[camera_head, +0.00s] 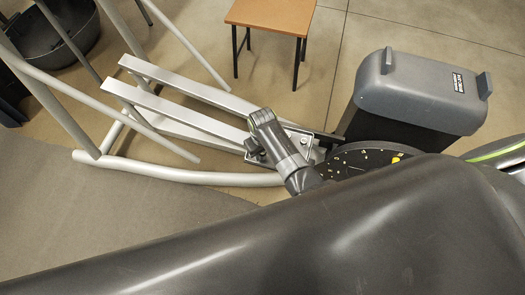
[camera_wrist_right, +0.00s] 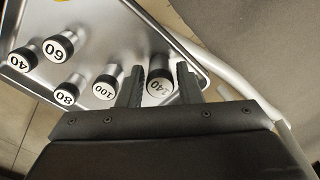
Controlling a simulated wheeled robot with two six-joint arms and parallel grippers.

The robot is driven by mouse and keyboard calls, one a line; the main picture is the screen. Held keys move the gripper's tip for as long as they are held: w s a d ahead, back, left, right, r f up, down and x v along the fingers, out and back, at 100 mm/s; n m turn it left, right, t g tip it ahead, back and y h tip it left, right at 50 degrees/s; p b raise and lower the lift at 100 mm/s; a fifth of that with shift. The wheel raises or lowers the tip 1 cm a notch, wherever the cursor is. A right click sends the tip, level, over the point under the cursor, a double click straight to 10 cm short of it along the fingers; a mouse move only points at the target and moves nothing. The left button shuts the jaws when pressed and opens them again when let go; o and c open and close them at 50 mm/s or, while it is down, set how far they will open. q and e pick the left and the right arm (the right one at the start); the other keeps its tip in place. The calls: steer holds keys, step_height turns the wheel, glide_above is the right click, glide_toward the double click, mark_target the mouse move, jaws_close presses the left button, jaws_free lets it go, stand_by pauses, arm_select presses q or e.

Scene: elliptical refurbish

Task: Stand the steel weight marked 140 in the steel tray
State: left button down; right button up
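In the right wrist view, the weight marked 140 (camera_wrist_right: 160,84) is between the two fingers of my right gripper (camera_wrist_right: 161,75), with its numbered end facing the camera. The fingers are close on both sides of it; I cannot tell whether they grip it. Its lower end is hidden, so I cannot tell whether it touches the steel tray (camera_wrist_right: 95,22) behind it. In the head view, my right wrist (camera_head: 285,155) covers most of the tray (camera_head: 326,137), and its fingers and the weight cannot be made out. My left gripper is not in view.
Weights marked 100 (camera_wrist_right: 105,87), 80 (camera_wrist_right: 66,94), 60 (camera_wrist_right: 59,47) and 40 (camera_wrist_right: 22,60) stand close by on the tray. In the head view, a dark dial-like disc (camera_head: 350,160), a grey-lidded box (camera_head: 420,92) and silver rails (camera_head: 190,90) surround the tray. A wooden stool (camera_head: 272,14) stands behind.

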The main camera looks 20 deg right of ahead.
step_height(320, 180, up, 12)
steer(key=p, duration=0.3)
steer(key=shift+r, duration=0.1)
stand_by(0.6)
